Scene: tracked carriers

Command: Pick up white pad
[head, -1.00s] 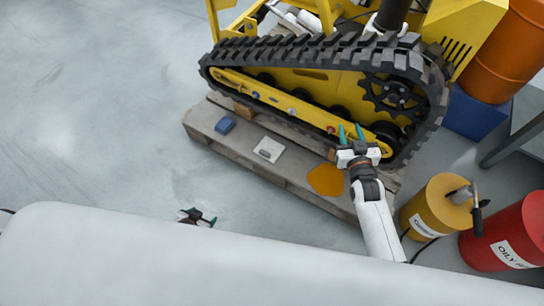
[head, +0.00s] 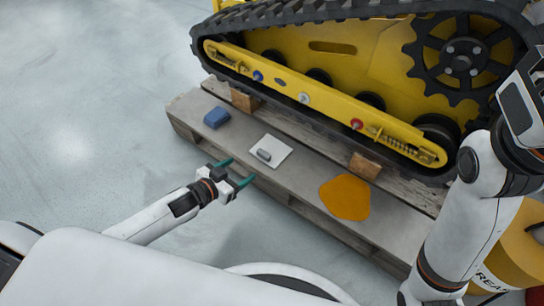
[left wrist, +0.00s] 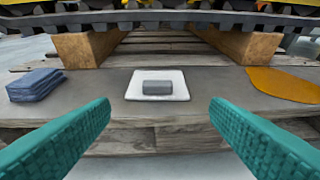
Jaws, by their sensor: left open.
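The white pad (head: 281,147) is a flat square lying on the grey board of the pallet, with a small grey block (head: 264,155) on top of it. In the left wrist view the pad (left wrist: 135,86) lies beyond my fingertips, centred between them, with the block (left wrist: 157,87) in its middle. My left gripper (head: 235,172) is open and empty at the pallet's near edge, short of the pad, its teal fingers (left wrist: 160,104) apart. My right arm rises at the right edge of the head view; its fingers do not show.
A folded blue cloth (head: 216,117) lies left of the pad and an orange flat piece (head: 345,197) lies right. Wooden blocks (head: 364,166) stand behind on the pallet (head: 300,183), under the yellow tracked carrier (head: 330,62). The floor at left is clear.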

